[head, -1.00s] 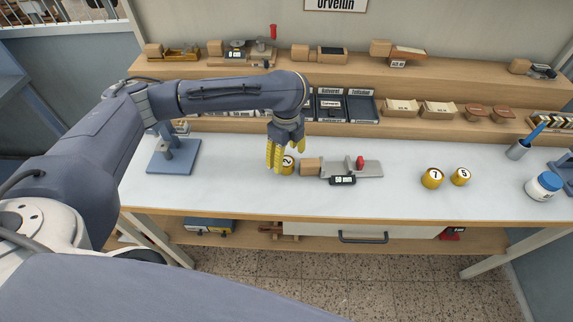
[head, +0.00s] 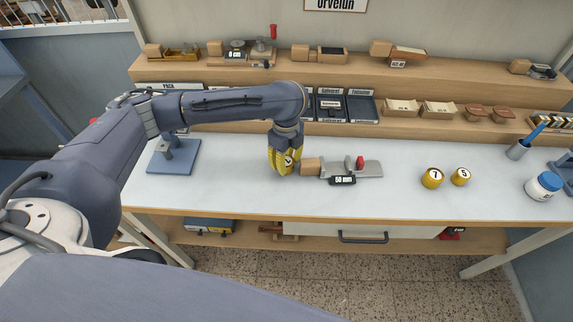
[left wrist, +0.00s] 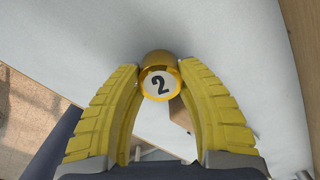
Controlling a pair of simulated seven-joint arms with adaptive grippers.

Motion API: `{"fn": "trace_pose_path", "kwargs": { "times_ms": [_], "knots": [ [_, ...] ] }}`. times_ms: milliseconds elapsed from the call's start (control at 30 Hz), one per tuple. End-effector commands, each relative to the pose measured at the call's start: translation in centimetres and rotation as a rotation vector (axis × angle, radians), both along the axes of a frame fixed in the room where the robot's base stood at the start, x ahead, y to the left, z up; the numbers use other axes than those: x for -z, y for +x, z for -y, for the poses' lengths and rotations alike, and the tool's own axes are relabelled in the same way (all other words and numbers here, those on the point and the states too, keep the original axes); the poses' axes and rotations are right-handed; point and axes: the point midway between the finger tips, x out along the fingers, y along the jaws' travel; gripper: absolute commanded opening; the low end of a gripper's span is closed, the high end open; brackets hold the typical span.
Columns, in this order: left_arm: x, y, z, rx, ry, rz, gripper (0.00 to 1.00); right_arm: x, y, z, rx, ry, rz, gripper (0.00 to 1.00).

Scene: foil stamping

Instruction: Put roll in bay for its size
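A yellow-gold roll with a white end face marked 2 (head: 289,160) is on the white bench; it also shows in the left wrist view (left wrist: 160,80). My left gripper (head: 285,168) is low over the bench around this roll. In the left wrist view its yellow fingers (left wrist: 160,75) meet the roll on both sides, with no clear gap. Two more gold rolls, marked 7 (head: 432,177) and 5 (head: 460,176), stand to the right. Dark labelled bays (head: 361,106) sit on the low shelf behind; my left arm hides some. My right gripper is not in view.
A grey measuring device (head: 367,170) with a wooden block (head: 310,166) and a display reading 50 mm (head: 342,180) is just right of the gripper. A blue stand (head: 173,157) is at left. A white jar with blue lid (head: 543,186) is at right.

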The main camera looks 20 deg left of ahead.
Motion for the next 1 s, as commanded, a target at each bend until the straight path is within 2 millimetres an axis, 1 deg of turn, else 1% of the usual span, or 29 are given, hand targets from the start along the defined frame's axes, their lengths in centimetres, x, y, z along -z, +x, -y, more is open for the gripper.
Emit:
{"fn": "trace_pose_path", "kwargs": {
  "times_ms": [33, 200, 233, 267, 467, 667, 867, 1000],
  "knots": [
    [0.0, 0.0, 0.0, 0.000, 0.000, 0.000, 0.25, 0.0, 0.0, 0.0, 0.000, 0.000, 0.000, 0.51],
    [0.0, 0.0, 0.0, 0.000, 0.000, 0.000, 0.06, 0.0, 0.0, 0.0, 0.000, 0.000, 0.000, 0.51],
    [0.0, 0.0, 0.0, 0.000, 0.000, 0.000, 0.06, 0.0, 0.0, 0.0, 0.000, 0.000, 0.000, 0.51],
    [0.0, 0.0, 0.0, 0.000, 0.000, 0.000, 0.01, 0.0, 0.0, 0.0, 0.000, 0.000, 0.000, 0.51],
    [-0.1, 0.0, 0.0, 0.000, 0.000, 0.000, 0.01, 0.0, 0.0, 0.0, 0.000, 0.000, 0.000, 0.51],
    [-0.8, 0.0, 0.0, 0.001, 0.000, 0.001, 0.01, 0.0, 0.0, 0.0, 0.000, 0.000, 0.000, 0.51],
    [-2.9, 0.1, 0.0, 0.002, 0.001, 0.004, 0.01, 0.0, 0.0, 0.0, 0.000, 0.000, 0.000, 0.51],
    [-5.0, 0.1, 0.0, 0.002, 0.001, 0.004, 0.01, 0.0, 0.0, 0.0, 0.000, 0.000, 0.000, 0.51]
  ]
}}
